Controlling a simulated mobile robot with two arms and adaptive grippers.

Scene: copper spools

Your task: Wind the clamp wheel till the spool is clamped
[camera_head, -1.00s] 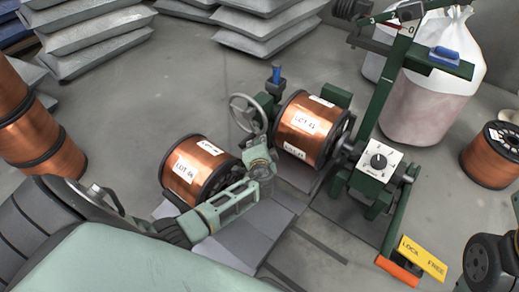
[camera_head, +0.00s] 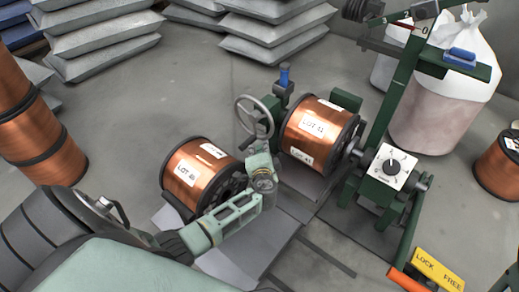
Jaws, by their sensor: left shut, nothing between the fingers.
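The grey clamp wheel (camera_head: 241,106) is a spoked handwheel on the left side of the green machine, beside a blue-handled part (camera_head: 284,76). A copper spool (camera_head: 318,126) labelled LOT sits in the machine just right of the wheel, its axis roughly level. My left gripper (camera_head: 262,136) is at the lower right part of the wheel, close to the rim. Its fingers are small and dark here, shut with nothing between them. I cannot tell whether they touch the wheel. My wrist hides part of the machine below. My right gripper is out of view.
A second copper spool (camera_head: 196,168) lies on the grey ramp, close behind my left forearm. A dial box (camera_head: 389,167) and a yellow LOCK/FREE plate (camera_head: 438,269) with an orange handle (camera_head: 410,281) are at the right. Stacked spools (camera_head: 38,130) stand at the left.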

